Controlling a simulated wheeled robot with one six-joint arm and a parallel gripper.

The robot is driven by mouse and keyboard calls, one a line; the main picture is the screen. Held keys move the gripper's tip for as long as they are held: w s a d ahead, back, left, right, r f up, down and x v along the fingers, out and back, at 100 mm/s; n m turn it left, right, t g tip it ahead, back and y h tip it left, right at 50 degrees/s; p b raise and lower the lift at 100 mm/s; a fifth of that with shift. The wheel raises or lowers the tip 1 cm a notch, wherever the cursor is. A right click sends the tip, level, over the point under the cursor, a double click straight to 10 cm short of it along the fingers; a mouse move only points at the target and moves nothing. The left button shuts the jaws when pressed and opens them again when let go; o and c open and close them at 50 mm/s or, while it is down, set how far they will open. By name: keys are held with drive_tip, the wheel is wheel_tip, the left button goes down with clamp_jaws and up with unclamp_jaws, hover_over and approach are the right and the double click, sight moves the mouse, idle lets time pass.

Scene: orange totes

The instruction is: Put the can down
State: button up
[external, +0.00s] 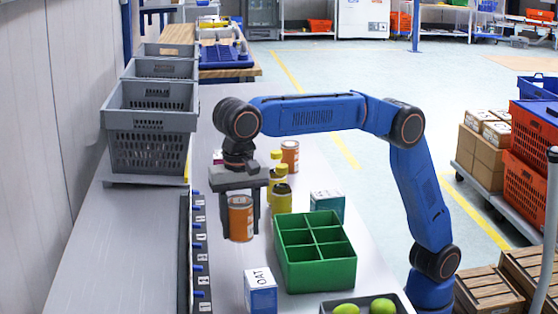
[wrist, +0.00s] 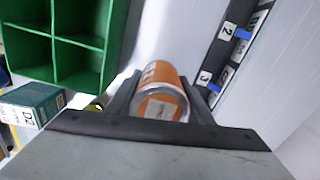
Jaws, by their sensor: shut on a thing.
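An orange can (external: 240,220) with a metal end is held upright between the two fingers of my gripper (external: 241,212). In the wrist view the same can (wrist: 160,95) sits between the dark fingers, its metal-rimmed end facing the camera. My gripper points down over the white table, left of the green divided box. I cannot tell whether the can's bottom touches the table.
The green box (external: 315,281) has several empty compartments. A white OAT box (external: 260,290), yellow-lidded jars (external: 280,198), another orange can (external: 290,155) and a teal box (external: 327,205) stand nearby. A dark numbered strip (external: 200,260) runs left. Grey crates (external: 150,120) stand behind.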

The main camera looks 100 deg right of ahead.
sight(240, 200)
drive_tip(key=shift+f, duration=2.75)
drive_tip(key=shift+f, duration=0.1)
drive_tip(key=o, duration=1.3)
wheel_tip(240, 200, up, 12)
drive_tip(key=shift+f, duration=0.25)
drive_tip(key=shift+r, duration=0.35)
